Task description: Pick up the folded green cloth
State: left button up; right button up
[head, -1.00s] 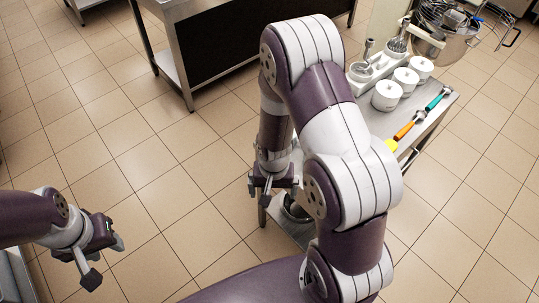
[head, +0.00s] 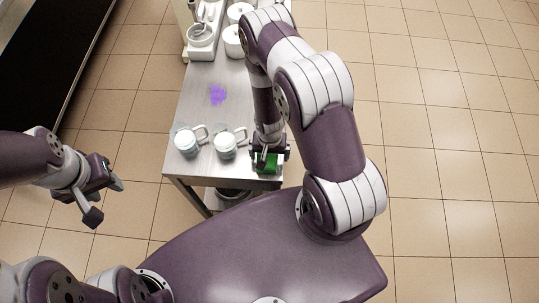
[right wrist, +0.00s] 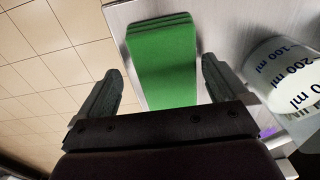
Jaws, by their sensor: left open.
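The folded green cloth (head: 267,167) lies on the steel table (head: 197,99) near its front right corner, partly hidden by my right gripper (head: 268,157) in the head view. In the right wrist view the cloth (right wrist: 163,68) appears as a flat green stack with layered edges. My right gripper (right wrist: 160,88) is open, its two fingers apart on either side of the cloth's width, with nothing held. Whether the fingertips touch the table cannot be told. My left gripper (head: 105,200) is open and empty over the floor at the left, away from the table.
Two measuring cups with handles (head: 187,141) (head: 226,146) stand left of the cloth; one cup (right wrist: 286,78) is close beside my right finger. A purple patch (head: 217,95) marks the table. White containers (head: 234,41) stand farther back.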

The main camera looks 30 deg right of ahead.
aim_at(268, 155)
jog(key=shift+w+a, duration=0.15)
jog(key=shift+a, duration=0.05)
jog(key=c, duration=0.5)
jog(key=shift+w+a+f, duration=0.15)
jog(key=shift+w, duration=0.2)
jog(key=c, duration=0.5)
jog(key=shift+s, duration=0.2)
jog(key=shift+c, duration=0.2)
jog(key=shift+w+r, duration=0.1)
jog(key=shift+r, duration=0.4)
pick_arm(q)
jog(key=shift+w+a+f+b, duration=0.15)
jog(key=shift+w+f+b, duration=0.1)
jog(key=shift+f+b, duration=0.2)
jog(key=shift+w+a+f+b, duration=0.1)
jog(key=shift+w+f+b, duration=0.2)
jog(key=shift+f, duration=0.2)
pick_arm(e)
notch_tip(268, 155, up, 9)
